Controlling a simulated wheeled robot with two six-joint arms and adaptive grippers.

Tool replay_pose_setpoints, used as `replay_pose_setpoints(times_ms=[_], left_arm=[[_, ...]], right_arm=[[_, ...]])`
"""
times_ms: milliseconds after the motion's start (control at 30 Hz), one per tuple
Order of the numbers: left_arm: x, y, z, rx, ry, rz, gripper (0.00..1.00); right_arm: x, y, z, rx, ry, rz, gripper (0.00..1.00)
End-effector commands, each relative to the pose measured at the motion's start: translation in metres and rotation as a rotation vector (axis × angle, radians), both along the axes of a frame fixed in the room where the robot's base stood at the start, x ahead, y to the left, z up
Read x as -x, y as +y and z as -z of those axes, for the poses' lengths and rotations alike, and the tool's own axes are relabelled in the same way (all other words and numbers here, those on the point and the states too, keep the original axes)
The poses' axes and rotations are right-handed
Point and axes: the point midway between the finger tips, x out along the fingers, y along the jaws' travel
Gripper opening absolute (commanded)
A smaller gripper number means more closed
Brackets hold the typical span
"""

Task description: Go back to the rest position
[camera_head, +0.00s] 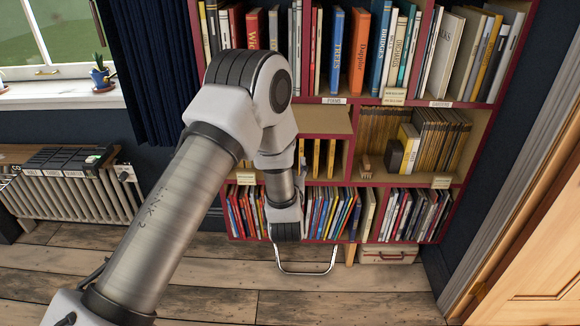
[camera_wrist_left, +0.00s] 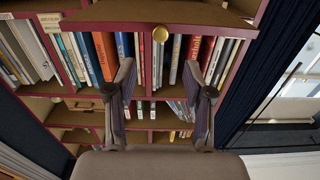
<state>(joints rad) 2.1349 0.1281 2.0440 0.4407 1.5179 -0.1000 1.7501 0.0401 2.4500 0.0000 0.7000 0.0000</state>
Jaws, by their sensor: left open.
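My left arm (camera_head: 170,215) rises from the lower left in the head view, bends at a high elbow and drops in front of the bookshelf. The gripper at its end is mostly hidden behind my own arm there. In the left wrist view my left gripper (camera_wrist_left: 159,72) is open, its two dark fingers wide apart with nothing held between them. Shelved books show beyond the fingers. My right gripper is in neither view.
A crowded red bookshelf (camera_head: 325,184) stands ahead, with an orange book (camera_head: 359,50) on an upper shelf. A radiator (camera_head: 75,197) is left, a door (camera_head: 540,270) right.

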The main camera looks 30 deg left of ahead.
Motion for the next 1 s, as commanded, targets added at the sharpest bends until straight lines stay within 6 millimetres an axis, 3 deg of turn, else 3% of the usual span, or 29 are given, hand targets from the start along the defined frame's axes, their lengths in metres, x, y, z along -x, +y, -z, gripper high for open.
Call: replay_pose_setpoints(times_ms=[133, 567, 667, 767, 867, 1000], left_arm=[[0.009, -0.005, 0.000, -0.001, -0.001, 0.000, 0.52], [0.009, -0.005, 0.000, 0.000, -0.001, -0.001, 0.52], [0.011, -0.005, 0.009, 0.000, 0.015, 0.000, 0.52], [0.023, -0.009, 0.047, -0.004, 0.089, 0.009, 0.52], [0.056, -0.024, 0.110, 0.012, 0.258, 0.064, 0.52], [0.131, -0.059, 0.208, 0.115, 0.611, 0.187, 0.52]], right_arm=[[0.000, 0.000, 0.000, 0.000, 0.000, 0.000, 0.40], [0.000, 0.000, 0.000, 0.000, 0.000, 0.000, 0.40], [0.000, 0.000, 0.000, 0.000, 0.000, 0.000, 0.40], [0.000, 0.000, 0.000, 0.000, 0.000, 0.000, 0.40], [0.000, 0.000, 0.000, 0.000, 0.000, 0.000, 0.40], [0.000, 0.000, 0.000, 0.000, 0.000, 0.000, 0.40]])
